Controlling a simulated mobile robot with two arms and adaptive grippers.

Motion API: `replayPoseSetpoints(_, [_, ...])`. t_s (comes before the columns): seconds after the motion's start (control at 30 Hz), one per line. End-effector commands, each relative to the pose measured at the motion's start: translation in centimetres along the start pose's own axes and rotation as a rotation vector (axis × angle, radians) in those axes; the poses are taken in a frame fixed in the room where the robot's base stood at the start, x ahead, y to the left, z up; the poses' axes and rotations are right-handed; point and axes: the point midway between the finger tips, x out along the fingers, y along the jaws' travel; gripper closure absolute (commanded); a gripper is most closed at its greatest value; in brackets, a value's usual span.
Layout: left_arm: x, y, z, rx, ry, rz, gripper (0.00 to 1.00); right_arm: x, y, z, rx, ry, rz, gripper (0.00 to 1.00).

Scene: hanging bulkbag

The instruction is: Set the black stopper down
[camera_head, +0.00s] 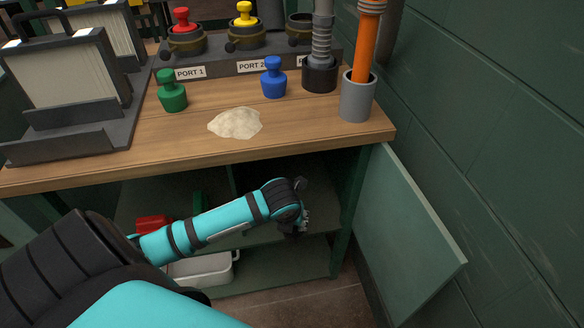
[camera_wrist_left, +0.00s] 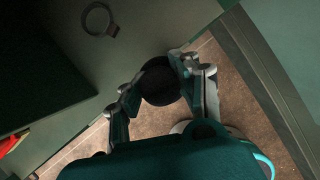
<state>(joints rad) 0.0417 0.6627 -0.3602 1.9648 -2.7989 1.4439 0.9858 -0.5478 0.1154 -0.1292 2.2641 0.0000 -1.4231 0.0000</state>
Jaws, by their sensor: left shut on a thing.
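The black stopper (camera_wrist_left: 160,80) shows in the left wrist view as a dark round shape between the two fingers. My left gripper (camera_wrist_left: 158,90) is shut on it. In the head view my left gripper (camera_head: 298,224) is inside the open cabinet under the worktop, near its right side. The stopper cannot be made out there. Below the gripper, the left wrist view shows brown floor. Whether the stopper touches a surface cannot be told. My right gripper is in neither view.
The cabinet door (camera_head: 412,235) stands open at right. A shelf (camera_head: 318,205), a red object (camera_head: 153,224) and a white bin (camera_head: 203,270) are inside. A ring (camera_wrist_left: 100,19) lies on a green surface. Green (camera_head: 171,91) and blue (camera_head: 273,78) stoppers stand by powder (camera_head: 236,123) above.

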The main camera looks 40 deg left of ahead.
Motion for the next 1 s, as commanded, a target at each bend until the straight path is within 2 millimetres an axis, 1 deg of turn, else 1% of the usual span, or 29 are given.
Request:
replayPoseSetpoints(0.03, [0.5, -0.1, 1.1, -0.008, -0.005, 0.001, 1.0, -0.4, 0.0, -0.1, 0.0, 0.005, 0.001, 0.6])
replayPoseSetpoints(0.37, [4.7, -1.2, 8.7, -0.007, -0.002, -0.003, 1.0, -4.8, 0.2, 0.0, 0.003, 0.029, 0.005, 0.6])
replayPoseSetpoints(0.5, [6.0, -1.5, 11.1, -0.004, 0.0, -0.002, 1.0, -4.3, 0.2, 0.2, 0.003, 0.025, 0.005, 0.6])
replayPoseSetpoints(0.6, [6.5, -1.6, 12.2, -0.003, 0.0, -0.001, 1.0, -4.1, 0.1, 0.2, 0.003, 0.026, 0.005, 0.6])
replayPoseSetpoints(0.8, [7.1, -1.8, 13.4, -0.002, -0.001, -0.003, 1.0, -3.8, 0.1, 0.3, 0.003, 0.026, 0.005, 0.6])
replayPoseSetpoints(0.93, [9.3, -1.6, 12.3, -0.002, 0.004, -0.002, 1.0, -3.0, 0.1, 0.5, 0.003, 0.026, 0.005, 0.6])
replayPoseSetpoints(0.97, [9.6, -1.6, 12.2, -0.002, 0.003, -0.002, 1.0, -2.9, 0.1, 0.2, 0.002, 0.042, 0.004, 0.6])
replayPoseSetpoints(1.0, [10.0, -1.6, 12.1, -0.002, 0.003, -0.002, 1.0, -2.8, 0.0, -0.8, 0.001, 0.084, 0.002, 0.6])
